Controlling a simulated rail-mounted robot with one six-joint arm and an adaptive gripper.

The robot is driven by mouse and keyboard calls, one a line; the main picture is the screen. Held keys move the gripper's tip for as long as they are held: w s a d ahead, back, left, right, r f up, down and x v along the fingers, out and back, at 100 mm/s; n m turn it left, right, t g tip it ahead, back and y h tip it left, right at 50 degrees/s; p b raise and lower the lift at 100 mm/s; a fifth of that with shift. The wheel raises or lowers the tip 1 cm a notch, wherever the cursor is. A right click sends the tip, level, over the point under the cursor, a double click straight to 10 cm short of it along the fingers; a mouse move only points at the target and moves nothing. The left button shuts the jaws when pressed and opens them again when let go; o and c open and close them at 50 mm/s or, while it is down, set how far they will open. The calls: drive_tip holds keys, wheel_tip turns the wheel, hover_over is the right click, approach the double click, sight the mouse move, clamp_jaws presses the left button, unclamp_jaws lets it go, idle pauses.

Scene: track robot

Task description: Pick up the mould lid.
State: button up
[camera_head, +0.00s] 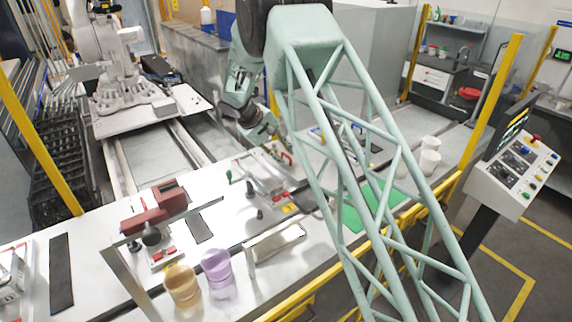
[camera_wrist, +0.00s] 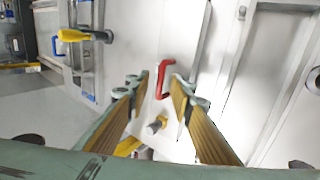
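A red handle (camera_wrist: 164,78) stands on a pale metal plate in the wrist view; I take this to be the mould lid (camera_wrist: 152,108). A bolt-like knob (camera_wrist: 158,124) rises from the plate near it. My gripper (camera_wrist: 163,80) is open, its two ribbed fingers on either side of the handle's near part. The fingers appear apart from the handle, but how far above it they are I cannot tell. In the head view the red handle (camera_head: 287,158) shows just below my gripper, whose fingers are mostly hidden by my green arm links.
A grey fixture with red clamps (camera_head: 262,178) stands left of the lid. Dark posts, a maroon vise (camera_head: 155,207) and amber and purple cups (camera_head: 217,268) are farther left. A green mat (camera_head: 375,205) and white cups (camera_head: 430,155) lie to the right. Yellow railing (camera_head: 310,280) runs along the front.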

drive_tip(key=shift+c, duration=0.2)
clamp_jaws()
drive_tip(key=shift+r, duration=0.15)
idle(0.5)
wheel_tip(320, 180, up, 10)
drive_tip(key=b, duration=0.1)
idle(0.6)
idle(0.5)
